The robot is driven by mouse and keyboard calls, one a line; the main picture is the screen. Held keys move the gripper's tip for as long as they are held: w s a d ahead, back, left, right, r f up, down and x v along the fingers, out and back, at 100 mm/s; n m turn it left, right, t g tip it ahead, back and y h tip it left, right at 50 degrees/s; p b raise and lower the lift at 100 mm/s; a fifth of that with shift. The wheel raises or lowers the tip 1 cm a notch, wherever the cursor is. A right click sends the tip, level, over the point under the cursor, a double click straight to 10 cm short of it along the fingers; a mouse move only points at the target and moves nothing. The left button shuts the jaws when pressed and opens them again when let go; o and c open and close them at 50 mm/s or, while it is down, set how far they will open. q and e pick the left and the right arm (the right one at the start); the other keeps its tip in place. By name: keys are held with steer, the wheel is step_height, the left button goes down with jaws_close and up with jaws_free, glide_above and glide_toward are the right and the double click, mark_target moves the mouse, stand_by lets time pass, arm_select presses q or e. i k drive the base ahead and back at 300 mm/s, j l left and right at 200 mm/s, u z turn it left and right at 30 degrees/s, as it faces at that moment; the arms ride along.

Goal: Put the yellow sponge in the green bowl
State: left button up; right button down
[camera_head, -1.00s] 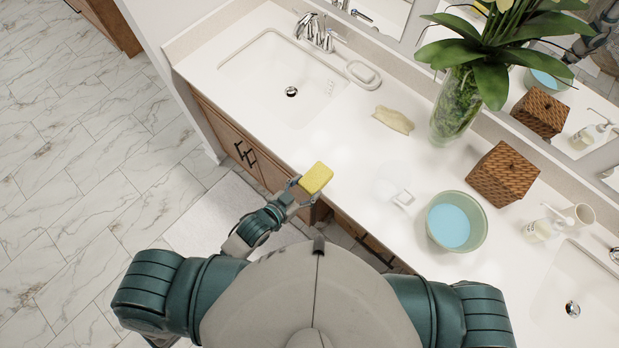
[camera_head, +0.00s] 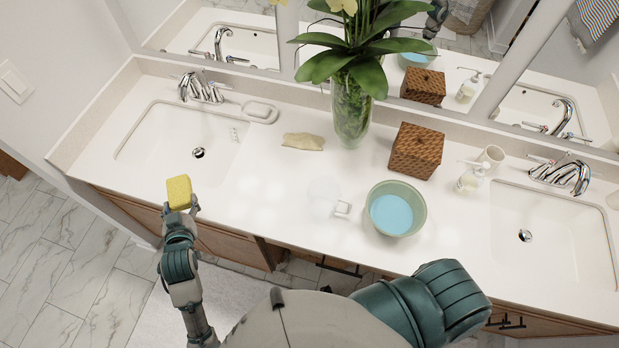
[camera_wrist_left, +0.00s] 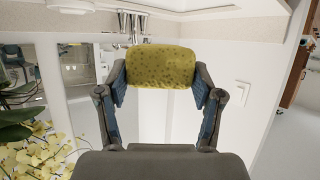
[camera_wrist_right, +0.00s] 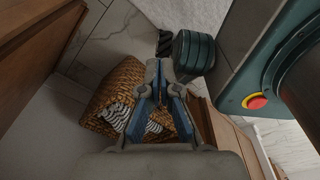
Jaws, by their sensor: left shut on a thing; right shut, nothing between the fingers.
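The yellow sponge (camera_head: 179,192) is held in my left gripper (camera_head: 180,208), at the counter's front edge before the left sink. The left wrist view shows the sponge (camera_wrist_left: 160,66) clamped between the two fingers of the left gripper (camera_wrist_left: 160,88). The green bowl (camera_head: 397,208) stands on the counter right of the middle, with light blue inside it. It is well to the right of the sponge and apart from it. My right gripper (camera_wrist_right: 162,88) is shut and empty in the right wrist view, low by wooden cabinet fronts. It is hidden in the head view.
A woven box (camera_head: 416,150), a soap bottle (camera_head: 470,180) and a cup (camera_head: 491,156) stand behind and right of the bowl. A plant vase (camera_head: 351,110) stands at the back. A basket (camera_wrist_right: 112,98) is near my right gripper.

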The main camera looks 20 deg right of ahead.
mark_target(389, 215)
steer(key=k+l+z, duration=0.15)
steer(key=z, duration=0.15)
steer(key=k+l+z, duration=0.15)
steer(key=l+z, duration=0.15)
steer(key=z, duration=1.15)
